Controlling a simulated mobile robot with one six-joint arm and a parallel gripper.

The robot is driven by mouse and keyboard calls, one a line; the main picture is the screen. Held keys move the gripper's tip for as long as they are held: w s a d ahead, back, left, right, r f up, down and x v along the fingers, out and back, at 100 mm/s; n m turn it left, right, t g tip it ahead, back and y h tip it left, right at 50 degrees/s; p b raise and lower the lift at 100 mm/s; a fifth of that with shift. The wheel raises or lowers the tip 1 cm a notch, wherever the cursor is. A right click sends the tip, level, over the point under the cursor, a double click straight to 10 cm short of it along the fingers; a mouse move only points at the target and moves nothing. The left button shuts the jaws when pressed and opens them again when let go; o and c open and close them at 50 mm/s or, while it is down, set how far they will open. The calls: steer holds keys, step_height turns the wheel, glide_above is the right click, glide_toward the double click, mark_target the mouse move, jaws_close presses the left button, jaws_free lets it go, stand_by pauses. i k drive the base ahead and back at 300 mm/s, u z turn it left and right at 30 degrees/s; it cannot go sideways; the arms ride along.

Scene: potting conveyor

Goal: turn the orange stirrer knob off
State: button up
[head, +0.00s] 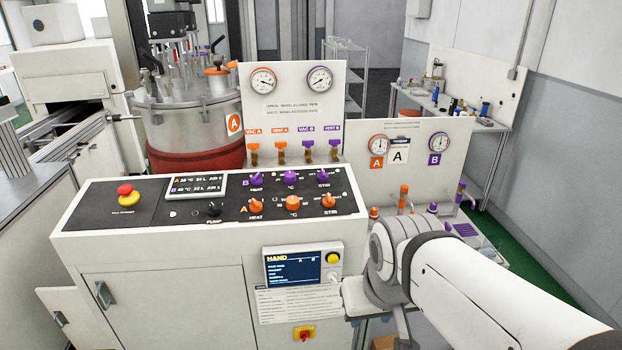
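The orange stirrer knob (328,202) is at the right end of the lower row, marked A, on the black sloping control panel (135,215). The label by it reads STIR. Its pointer is too small to read surely. The purple stirrer knob (323,178) sits behind it in row B. To its left are the orange middle knob (292,203) and the orange heat knob (256,206). My arm reaches in from the lower right, and its joint is right of and below the panel, apart from the knob. No gripper fingers can be made out.
A red and yellow emergency button (128,195) is at the panel's left end, and a black pump knob (214,208) nearer the middle. A display box (303,267) hangs on the console front. Upright gauge boards (293,110) stand behind. The space above the panel is clear.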

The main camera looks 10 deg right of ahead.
mark_target(328, 201)
steer(key=i, duration=0.85)
